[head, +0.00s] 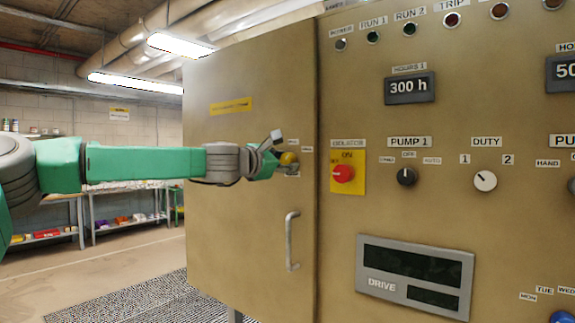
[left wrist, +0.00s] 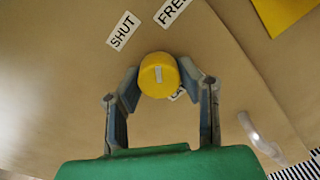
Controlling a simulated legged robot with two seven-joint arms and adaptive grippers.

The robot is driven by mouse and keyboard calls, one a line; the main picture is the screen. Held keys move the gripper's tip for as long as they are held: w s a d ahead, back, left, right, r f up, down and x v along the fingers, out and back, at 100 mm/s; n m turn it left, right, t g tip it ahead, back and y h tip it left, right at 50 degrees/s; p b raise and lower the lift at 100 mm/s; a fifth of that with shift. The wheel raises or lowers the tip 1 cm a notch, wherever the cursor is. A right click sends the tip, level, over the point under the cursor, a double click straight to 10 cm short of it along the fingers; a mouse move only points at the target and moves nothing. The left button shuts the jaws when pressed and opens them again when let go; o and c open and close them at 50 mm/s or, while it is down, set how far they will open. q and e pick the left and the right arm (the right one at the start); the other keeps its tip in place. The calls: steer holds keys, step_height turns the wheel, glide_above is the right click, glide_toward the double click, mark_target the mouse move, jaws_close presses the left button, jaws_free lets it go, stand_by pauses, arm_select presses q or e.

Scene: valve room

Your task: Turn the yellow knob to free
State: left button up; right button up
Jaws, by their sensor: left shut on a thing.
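The yellow knob (head: 289,158) is on the tan cabinet door, above the door's handle. In the left wrist view the yellow knob (left wrist: 159,75) shows as a round cap with a pale mark on its face. A SHUT label (left wrist: 123,30) and a partly cut-off FREE label (left wrist: 172,11) lie beyond it, and a third label is mostly hidden behind the knob. My left gripper (head: 282,158) is at the knob, and in the wrist view its two fingers (left wrist: 160,88) are closed on the knob's sides. My right gripper is not in view.
A grey vertical handle (head: 292,241) sits below the knob. To the right is a panel with a red isolator switch (head: 343,173) on a yellow plate, a PUMP 1 dial (head: 406,177) and a DUTY dial (head: 485,181). Shelves stand at the far left.

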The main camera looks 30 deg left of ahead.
arm_select(q)
steer(key=m, duration=0.5)
steer(key=shift+r+m, duration=0.3)
steer(key=shift+r, duration=0.1)
steer(key=shift+s+f+m+b, duration=0.1)
steer(key=shift+m+b, duration=0.35)
steer(key=shift+m, duration=0.95)
steer(key=shift+d+f+m, duration=0.15)
steer(key=shift+f+m, duration=0.1)
steer(key=shift+m, duration=0.15)
steer(key=o, duration=1)
steer(key=shift+o, duration=0.7)
steer(key=shift+d+r, duration=0.1)
steer(key=shift+d, duration=0.15)
